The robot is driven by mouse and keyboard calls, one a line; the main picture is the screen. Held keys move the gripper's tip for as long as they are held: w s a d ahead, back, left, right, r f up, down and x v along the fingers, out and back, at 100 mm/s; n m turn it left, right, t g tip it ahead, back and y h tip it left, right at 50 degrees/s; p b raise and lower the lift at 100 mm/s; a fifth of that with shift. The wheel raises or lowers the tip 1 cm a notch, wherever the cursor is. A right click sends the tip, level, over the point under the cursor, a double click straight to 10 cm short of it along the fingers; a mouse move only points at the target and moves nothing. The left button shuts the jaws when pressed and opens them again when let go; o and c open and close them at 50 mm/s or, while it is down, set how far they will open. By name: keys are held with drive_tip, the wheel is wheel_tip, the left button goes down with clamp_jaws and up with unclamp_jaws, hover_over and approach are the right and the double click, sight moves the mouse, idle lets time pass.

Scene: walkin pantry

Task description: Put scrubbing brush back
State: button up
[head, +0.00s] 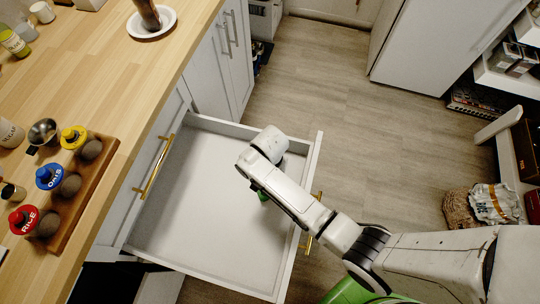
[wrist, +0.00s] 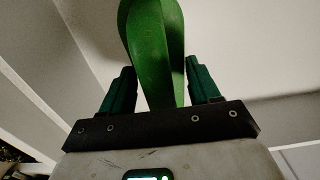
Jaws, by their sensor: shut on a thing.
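My gripper (wrist: 162,78) is shut on a smooth, ridged green thing, which I take to be the scrubbing brush (wrist: 155,42). The green piece stands up between the two dark green fingers in the wrist view, and its far end is cut off by the frame. In the head view my arm reaches over the open drawer (head: 190,225), with the gripper pointing down inside its outline. Only a small green patch shows below the wrist there; my arm hides the rest. I cannot tell if the brush touches the drawer floor. The visible drawer floor is bare.
The wooden counter (head: 95,75) at left holds a rack (head: 85,205) of labelled jars and a white plate (head: 151,24) with a brown item. A closed drawer with a gold handle (head: 153,168) is beside the open one. Shelves (head: 505,80) stand at right. The floor (head: 330,100) beyond is clear.

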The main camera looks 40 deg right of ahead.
drive_tip(key=shift+f, duration=0.1)
drive_tip(key=o, duration=1)
wheel_tip(320, 180, up, 12)
drive_tip(key=shift+r+p, duration=0.15)
drive_tip(key=shift+p, duration=0.45)
drive_tip(key=s+d+r+n, duration=0.1)
drive_tip(key=s+d+n, duration=0.1)
drive_tip(key=s, duration=0.3)
drive_tip(key=s+d+r+n, duration=0.2)
drive_tip(key=s+n, duration=0.3)
drive_tip(key=s, duration=0.1)
drive_tip(key=s+d+r+n+t, duration=0.1)
drive_tip(key=s+d+r+n, duration=0.1)
drive_tip(key=s, duration=0.4)
drive_tip(key=shift+d+r+n, duration=0.2)
drive_tip(key=shift+d+n, duration=0.25)
drive_tip(key=shift+n, duration=0.25)
